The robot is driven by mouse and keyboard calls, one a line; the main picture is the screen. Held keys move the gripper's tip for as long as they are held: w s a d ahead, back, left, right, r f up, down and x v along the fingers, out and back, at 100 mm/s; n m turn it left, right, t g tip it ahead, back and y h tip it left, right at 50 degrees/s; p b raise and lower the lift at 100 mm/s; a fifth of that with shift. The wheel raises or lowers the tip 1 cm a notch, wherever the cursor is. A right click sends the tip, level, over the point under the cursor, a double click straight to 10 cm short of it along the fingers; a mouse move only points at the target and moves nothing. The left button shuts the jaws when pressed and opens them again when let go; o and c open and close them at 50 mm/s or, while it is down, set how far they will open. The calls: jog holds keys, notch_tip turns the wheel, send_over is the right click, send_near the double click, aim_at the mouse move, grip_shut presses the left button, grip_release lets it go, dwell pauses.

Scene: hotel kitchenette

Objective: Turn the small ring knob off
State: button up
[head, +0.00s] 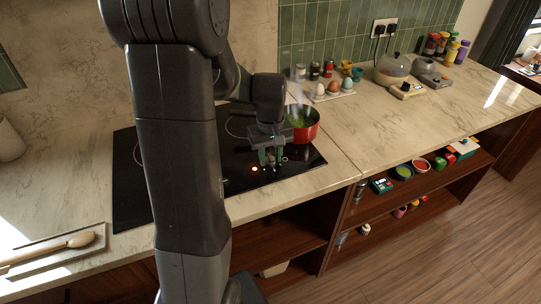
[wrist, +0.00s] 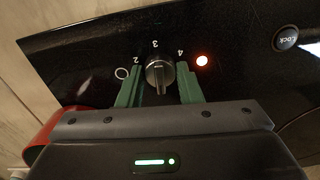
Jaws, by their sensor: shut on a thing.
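The dark round knob (wrist: 159,76) stands on the black glass cooktop (wrist: 90,50) in the wrist view. The numbers 2, 3 and 4 are printed around it, with a white ring mark at its left. I cannot clearly tell where its pointer aims. In the head view my gripper (head: 269,158) is low over the cooktop's front edge, by the glowing light (head: 254,169), and hides most of the knob.
A red pot (head: 303,127) with green contents stands on the cooktop just behind my gripper. An egg holder (head: 331,95) and jars stand farther back. The counter to the right is largely clear.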

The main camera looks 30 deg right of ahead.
aim_at(270, 157)
jog(key=shift+n, duration=0.6)
jog(key=o, duration=1)
notch_tip(270, 157, up, 14)
jog(key=shift+f, duration=0.1)
dwell(0.4)
notch_tip(270, 157, down, 14)
jog(key=shift+r, duration=0.1)
dwell(0.3)
jog(key=shift+r, duration=0.15)
